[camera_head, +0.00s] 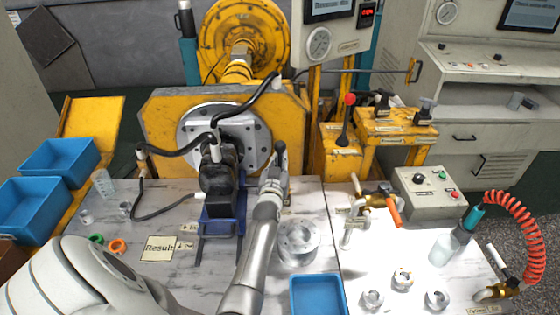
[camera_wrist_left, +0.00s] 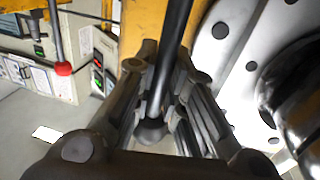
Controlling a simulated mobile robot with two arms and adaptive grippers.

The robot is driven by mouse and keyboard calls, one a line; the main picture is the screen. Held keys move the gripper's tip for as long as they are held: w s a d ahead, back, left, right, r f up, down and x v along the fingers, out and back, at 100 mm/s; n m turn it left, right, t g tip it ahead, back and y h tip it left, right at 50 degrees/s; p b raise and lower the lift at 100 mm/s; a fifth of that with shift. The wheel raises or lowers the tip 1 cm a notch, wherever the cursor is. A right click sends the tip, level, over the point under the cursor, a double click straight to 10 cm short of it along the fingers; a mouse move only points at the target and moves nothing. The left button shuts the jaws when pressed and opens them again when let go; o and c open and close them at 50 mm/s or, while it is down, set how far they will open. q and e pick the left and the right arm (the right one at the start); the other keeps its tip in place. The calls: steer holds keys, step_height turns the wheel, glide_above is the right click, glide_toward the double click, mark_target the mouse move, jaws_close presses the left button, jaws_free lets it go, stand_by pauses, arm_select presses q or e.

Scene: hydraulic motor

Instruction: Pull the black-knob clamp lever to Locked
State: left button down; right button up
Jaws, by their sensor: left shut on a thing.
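The black-knob clamp lever (camera_head: 281,149) stands at the right edge of the grey round flange, in front of the yellow motor stand. In the left wrist view its dark rod (camera_wrist_left: 176,40) runs down between my fingers to a round black knob (camera_wrist_left: 150,131). My left gripper (camera_head: 273,172) is shut on the lever, and it also shows in the left wrist view (camera_wrist_left: 168,78) with a finger on each side of the rod. Fingers and arm hide part of the lever in the head view. My right gripper is not in view.
A black motor (camera_head: 218,180) with hoses sits on a blue stand left of my gripper. A red-knob lever (camera_head: 349,100) stands to the right. A metal flanged ring (camera_head: 297,240) and a blue bin (camera_head: 318,295) lie right of my forearm.

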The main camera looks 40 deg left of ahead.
arm_select(q)
steer(key=shift+s+d+f+b, duration=0.15)
steer(key=shift+f+b, duration=0.1)
steer(key=shift+b, duration=0.3)
steer(key=s+t+b, duration=0.1)
steer(key=b, duration=0.1)
steer(key=d+t+y+b, duration=0.1)
steer(key=b, duration=0.1)
steer(key=shift+s+d+m+t, duration=0.2)
steer(key=shift+s+m+t, duration=0.1)
steer(key=shift+s, duration=0.1)
steer(key=c, duration=1.5)
jaws_free()
steer(key=shift+o, duration=0.2)
